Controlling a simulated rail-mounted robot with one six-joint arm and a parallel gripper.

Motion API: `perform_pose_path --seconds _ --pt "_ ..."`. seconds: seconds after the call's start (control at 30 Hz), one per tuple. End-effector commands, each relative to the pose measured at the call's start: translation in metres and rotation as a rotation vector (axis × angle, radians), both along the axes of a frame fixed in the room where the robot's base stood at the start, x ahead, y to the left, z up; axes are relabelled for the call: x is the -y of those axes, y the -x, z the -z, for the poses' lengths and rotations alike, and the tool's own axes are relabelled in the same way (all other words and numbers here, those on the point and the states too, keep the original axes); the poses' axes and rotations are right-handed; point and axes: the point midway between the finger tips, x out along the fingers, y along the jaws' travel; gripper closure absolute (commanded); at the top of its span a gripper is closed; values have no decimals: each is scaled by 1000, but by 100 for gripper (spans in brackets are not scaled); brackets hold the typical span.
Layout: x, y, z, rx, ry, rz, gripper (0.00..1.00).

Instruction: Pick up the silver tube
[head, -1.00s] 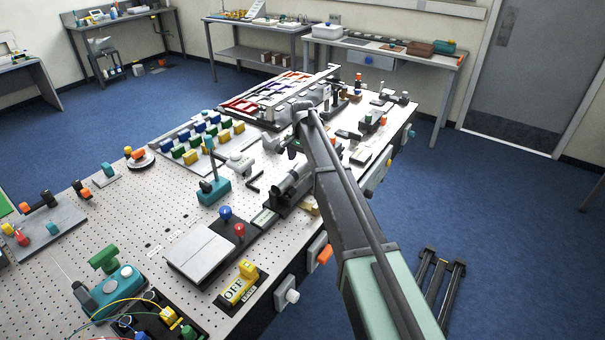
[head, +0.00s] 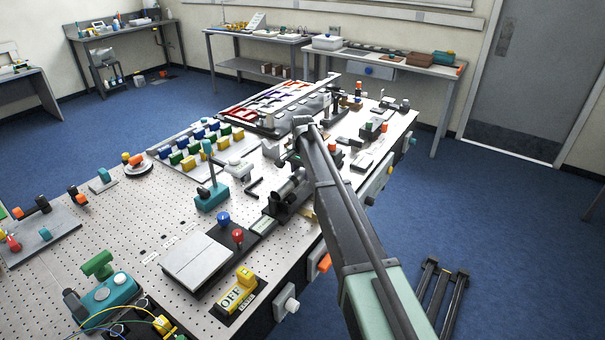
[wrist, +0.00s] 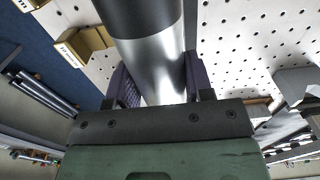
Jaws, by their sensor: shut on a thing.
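The silver tube (wrist: 158,68) fills the top middle of the wrist view. It is shiny metal with a dark band or dark section at its far end. My gripper (wrist: 156,84) is shut on it, with one dark textured finger pressed on each side. The near end of the tube is hidden behind the gripper body. In the head view my arm runs over the right part of the table, and its bent joint hides part of the table. I cannot clearly make out the gripper or the held tube there.
A dark holder with a cylinder (head: 289,190) stands beside my arm at the table's right edge. A teal post stand (head: 212,195), red and blue knobs and a grey plate (head: 201,263) are nearby. In the wrist view, tan blocks (wrist: 86,42) lie on the perforated top.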

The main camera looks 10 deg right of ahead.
Motion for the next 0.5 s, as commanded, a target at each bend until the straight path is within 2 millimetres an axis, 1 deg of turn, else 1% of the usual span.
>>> perform_pose_path --seconds 0.13,0.27,0.37,0.47,0.5 --pt "0 0 -3 0 0 0 90" --pt "0 0 -13 0 0 0 90" --pt "0 0 -29 0 0 0 90" --pt "0 0 -52 0 0 0 90" --pt "0 0 -63 0 0 0 90"
